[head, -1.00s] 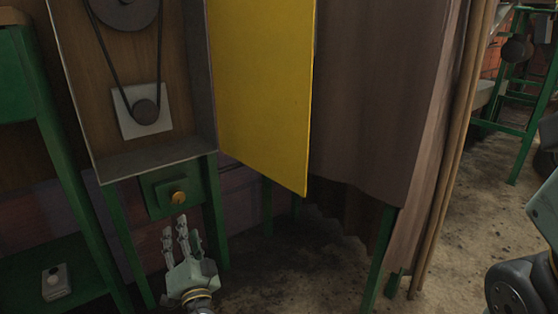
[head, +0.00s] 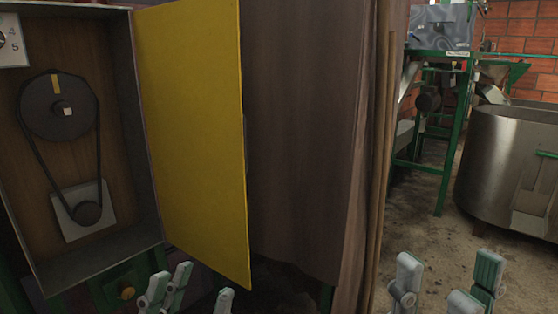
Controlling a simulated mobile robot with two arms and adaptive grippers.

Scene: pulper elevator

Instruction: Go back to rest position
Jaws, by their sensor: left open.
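My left gripper (head: 188,292) shows at the bottom edge, below the open yellow door (head: 195,130). Its fingers are spread and nothing shows between them. My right gripper (head: 446,287) shows at the bottom right, over the concrete floor. Its fingers stand wide apart with nothing between them. The lower parts of both grippers are cut off by the frame.
The cabinet (head: 145,135) at left holds a belt and pulleys (head: 62,107). A brown panel (head: 310,140) and wooden poles (head: 382,150) stand mid-view. A metal tank (head: 505,165) and a green-framed machine (head: 445,160) stand at right. Bare floor (head: 425,220) lies between.

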